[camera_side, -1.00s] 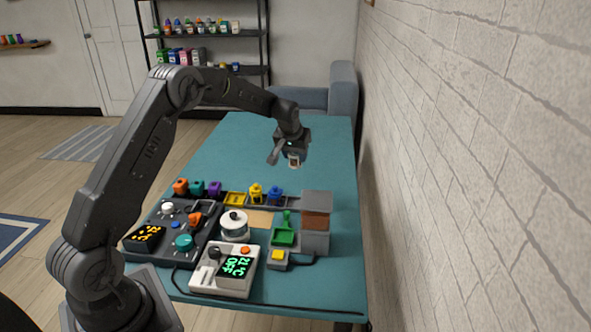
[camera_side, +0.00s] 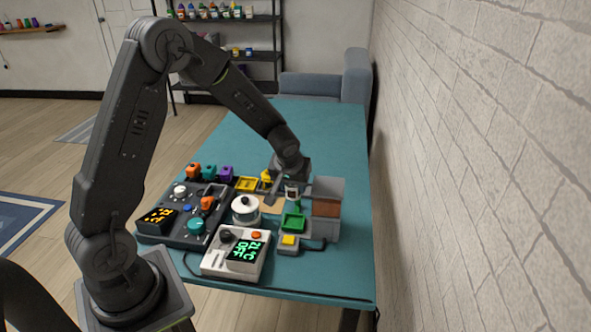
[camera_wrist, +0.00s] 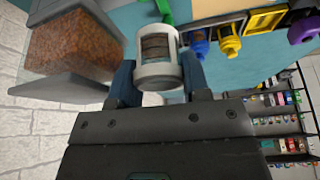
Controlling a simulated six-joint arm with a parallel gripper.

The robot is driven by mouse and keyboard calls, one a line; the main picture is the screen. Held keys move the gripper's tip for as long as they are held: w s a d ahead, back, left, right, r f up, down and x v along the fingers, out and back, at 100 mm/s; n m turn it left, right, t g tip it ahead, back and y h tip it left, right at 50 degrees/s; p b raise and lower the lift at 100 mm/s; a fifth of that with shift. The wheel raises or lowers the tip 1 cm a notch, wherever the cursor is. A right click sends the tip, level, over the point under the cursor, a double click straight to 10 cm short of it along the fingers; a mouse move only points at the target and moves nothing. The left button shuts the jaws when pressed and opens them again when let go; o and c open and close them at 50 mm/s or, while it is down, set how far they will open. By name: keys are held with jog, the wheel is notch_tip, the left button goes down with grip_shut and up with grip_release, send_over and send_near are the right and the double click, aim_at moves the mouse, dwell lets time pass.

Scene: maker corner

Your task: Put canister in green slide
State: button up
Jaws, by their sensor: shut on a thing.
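The canister (camera_wrist: 157,60) is white with a dark, ribbed window in its side. My gripper (camera_wrist: 160,85) is shut on it, one finger on each side, in the wrist view. In the side view my gripper (camera_side: 282,188) is low over the table, and a small part of the canister (camera_side: 291,191) shows beside it. The green slide (camera_side: 292,222) stands just nearer the camera than the canister, left of a grey box. Only a green edge of the slide (camera_wrist: 166,10) shows at the top of the wrist view. The canister is apart from the slide's tray.
A white pot (camera_side: 245,210), a dark control panel (camera_side: 180,222) and a white meter (camera_side: 232,262) are to the left and front. Yellow and blue pieces sit behind. The far table (camera_side: 300,120) is clear.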

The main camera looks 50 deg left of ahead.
aim_at(294, 193)
jog(key=shift+f, duration=4.7)
jog(key=shift+f, duration=0.45)
jog(key=o, duration=1)
jog(key=shift+o, duration=0.2)
jog(key=shift+r, duration=3.45)
